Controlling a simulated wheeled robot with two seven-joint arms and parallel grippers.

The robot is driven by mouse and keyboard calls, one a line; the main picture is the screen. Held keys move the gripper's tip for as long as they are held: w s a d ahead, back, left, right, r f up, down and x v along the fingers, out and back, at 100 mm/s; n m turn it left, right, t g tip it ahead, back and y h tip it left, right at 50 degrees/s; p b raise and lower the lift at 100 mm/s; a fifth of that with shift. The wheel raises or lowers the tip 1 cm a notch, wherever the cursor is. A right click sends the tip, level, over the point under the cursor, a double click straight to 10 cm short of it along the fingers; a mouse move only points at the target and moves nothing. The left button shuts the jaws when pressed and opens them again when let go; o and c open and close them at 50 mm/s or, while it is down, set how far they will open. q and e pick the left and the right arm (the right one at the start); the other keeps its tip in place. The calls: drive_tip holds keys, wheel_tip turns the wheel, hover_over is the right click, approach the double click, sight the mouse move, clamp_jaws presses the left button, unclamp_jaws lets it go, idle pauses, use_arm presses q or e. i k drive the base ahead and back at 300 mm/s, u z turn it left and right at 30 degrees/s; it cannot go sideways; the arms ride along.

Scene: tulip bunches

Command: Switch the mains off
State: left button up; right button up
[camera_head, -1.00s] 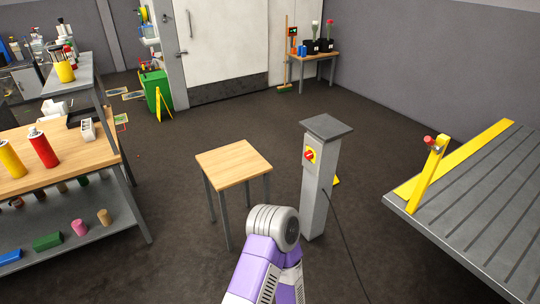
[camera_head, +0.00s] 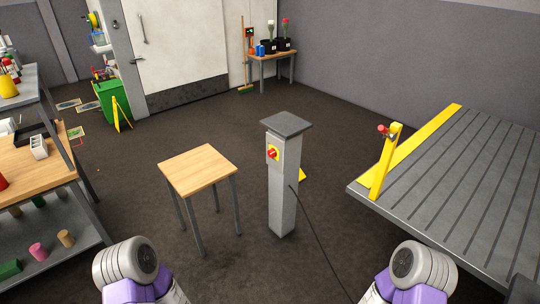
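A cable runs from the pedestal's right side down to the floor. Parts of both my arms show at the bottom edge, left and right, well short of the pedestal. Neither gripper is in view.
A small wooden-topped table (camera_head: 200,170) stands just left of the pedestal. A grey slotted platform (camera_head: 460,180) with a yellow edge and post is at right. A workbench (camera_head: 40,165) is at left. Dark floor is open behind the pedestal.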

sight(271, 153)
drive_tip(key=z, duration=0.1)
drive_tip(key=i, duration=1.8)
drive_tip(key=z, duration=0.25)
